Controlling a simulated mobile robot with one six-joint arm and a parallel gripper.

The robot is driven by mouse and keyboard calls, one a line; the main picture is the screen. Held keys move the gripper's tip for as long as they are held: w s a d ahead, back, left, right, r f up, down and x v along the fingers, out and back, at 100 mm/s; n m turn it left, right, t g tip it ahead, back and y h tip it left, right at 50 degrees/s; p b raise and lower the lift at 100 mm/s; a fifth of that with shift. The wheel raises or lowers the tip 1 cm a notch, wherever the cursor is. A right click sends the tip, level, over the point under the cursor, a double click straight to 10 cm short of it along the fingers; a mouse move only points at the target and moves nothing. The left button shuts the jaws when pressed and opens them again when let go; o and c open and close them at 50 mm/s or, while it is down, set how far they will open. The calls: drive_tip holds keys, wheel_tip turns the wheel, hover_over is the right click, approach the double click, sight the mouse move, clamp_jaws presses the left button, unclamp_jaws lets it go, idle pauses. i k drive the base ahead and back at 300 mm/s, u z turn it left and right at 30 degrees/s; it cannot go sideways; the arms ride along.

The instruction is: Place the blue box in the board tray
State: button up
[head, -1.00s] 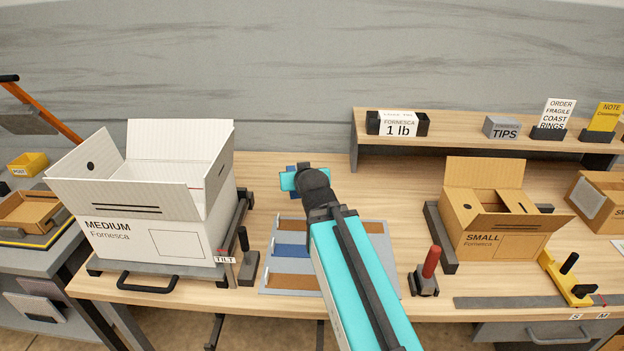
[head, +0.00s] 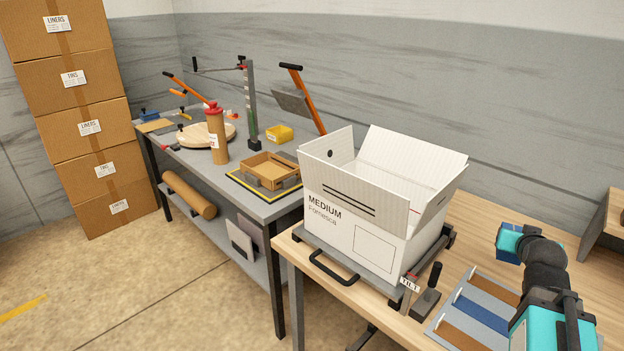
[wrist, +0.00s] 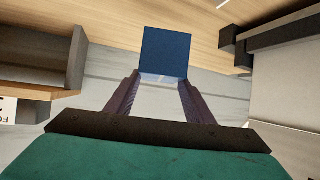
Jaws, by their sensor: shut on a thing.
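The blue box (wrist: 165,52) is between the fingertips of my gripper (wrist: 163,84) in the wrist view. My gripper is shut on it. In the head view a small dark blue part of the box (head: 507,257) shows below the teal end of my arm, above the wooden bench at the right; my fingers cannot be made out there. A shallow brown tray (head: 262,176) sits on a black and yellow mat on the grey table, far to the left of my gripper. It may be the board tray; no label on it is readable.
A large open white box (head: 365,235) on a tilt stand lies between my gripper and the brown tray. Stacked cartons (head: 75,130) rise at far left. Open floor (head: 170,280) lies before the grey table.

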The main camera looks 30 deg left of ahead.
sight(264, 170)
drive_tip(key=z, duration=0.05)
drive_tip(key=k, duration=1)
drive_tip(key=u, duration=1.9)
drive_tip(key=i, duration=1.1)
drive_tip(key=z, duration=0.05)
